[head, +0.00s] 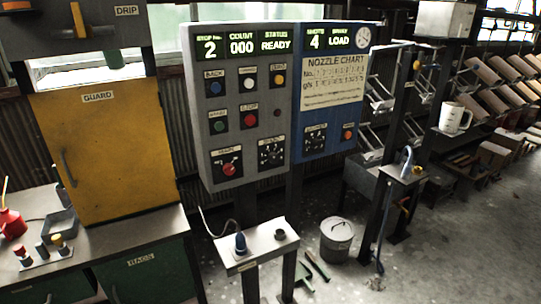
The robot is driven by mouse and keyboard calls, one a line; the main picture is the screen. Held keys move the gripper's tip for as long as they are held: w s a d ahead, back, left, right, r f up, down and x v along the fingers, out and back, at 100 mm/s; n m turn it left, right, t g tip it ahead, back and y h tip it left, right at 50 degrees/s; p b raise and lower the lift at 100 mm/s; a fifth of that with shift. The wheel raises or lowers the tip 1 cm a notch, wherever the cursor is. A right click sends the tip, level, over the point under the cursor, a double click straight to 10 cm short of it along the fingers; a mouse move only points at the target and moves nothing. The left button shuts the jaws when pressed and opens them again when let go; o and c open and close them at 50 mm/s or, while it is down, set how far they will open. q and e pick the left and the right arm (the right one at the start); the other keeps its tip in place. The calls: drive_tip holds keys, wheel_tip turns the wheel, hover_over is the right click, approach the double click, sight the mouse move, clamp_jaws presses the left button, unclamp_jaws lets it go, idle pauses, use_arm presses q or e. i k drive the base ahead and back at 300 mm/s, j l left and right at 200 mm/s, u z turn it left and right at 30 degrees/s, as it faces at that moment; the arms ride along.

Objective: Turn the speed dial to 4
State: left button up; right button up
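A grey and blue control panel (201,120) stands upright in the middle of the head view. On its lower grey part, a black dial with a ring of marks (271,153) sits right of a red-knobbed switch (229,168). Another black dial (316,137) is on the lower blue part. The labels over these are too small to read surely, so I cannot tell which is the speed dial or where any pointer stands. The display (243,45) reads 2, 000 and READY; the blue side's display (328,40) reads 4 and LOAD. Neither of my grippers is in view.
A small stand (258,251) with a blue-handled tool stands in front of the panel. A yellow guard door (105,150) over a green cabinet is at left. A lidded bin (337,240) and a post with a small shelf are at right. Open floor lies at lower right.

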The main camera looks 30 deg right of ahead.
sight(272, 157)
drive_tip(key=l+z, duration=0.1)
drive_tip(key=z, duration=0.85)
drive_tip(key=l+z, duration=0.1)
drive_tip(key=z, duration=0.4)
drive_tip(key=i+l+z, duration=0.15)
drive_tip(key=i+l, duration=0.2)
